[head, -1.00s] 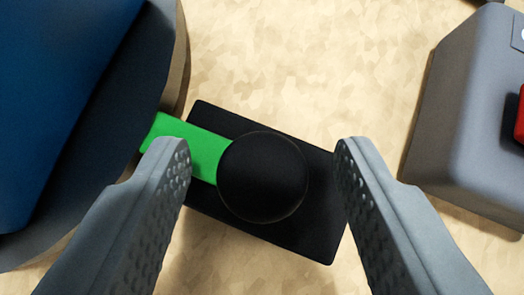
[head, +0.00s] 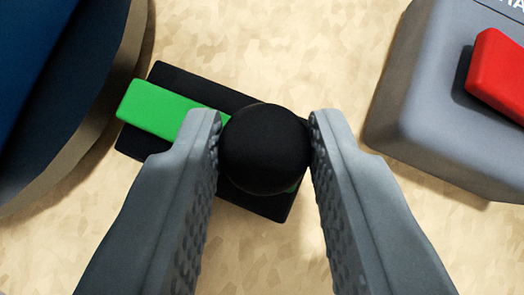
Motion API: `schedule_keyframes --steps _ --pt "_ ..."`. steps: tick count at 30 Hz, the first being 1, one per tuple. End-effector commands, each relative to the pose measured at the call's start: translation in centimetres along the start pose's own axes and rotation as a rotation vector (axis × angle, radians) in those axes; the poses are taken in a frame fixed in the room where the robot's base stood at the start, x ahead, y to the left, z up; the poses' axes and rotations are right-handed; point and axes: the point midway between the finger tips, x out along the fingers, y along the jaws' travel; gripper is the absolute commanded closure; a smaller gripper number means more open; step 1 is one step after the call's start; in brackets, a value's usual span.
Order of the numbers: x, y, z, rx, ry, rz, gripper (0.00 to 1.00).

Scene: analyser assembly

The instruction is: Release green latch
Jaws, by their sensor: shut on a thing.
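The green latch (head: 160,106) is a bar lying across a flat black base plate (head: 258,207). Its left end sticks out past the plate's left edge and stands apart from the blue round part. A round black knob (head: 265,148) sits on the bar, and a bit of green shows at the knob's lower right. My gripper (head: 265,140) is shut on the black knob, with a grey finger on each side of it. The left finger hides part of the bar and plate.
A large blue and dark round part (head: 75,95) stands at the left. A grey box (head: 425,110) with a red block (head: 500,75) on it stands at the upper right. The speckled tan surface between them is bare.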

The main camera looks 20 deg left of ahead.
Motion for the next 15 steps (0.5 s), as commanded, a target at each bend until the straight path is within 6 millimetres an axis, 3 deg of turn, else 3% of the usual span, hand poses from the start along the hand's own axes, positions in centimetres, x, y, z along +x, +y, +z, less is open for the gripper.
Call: schedule_keyframes --steps 3,4,7,15 --pt "-0.04 0.14 0.04 0.0 -0.001 0.001 1.0" --pt "-0.04 0.14 0.04 0.0 -0.001 0.001 0.7" --pt "-0.03 0.15 0.05 0.001 -0.001 0.001 0.51" --pt "-0.02 0.06 0.04 0.0 -0.001 0.001 0.51"
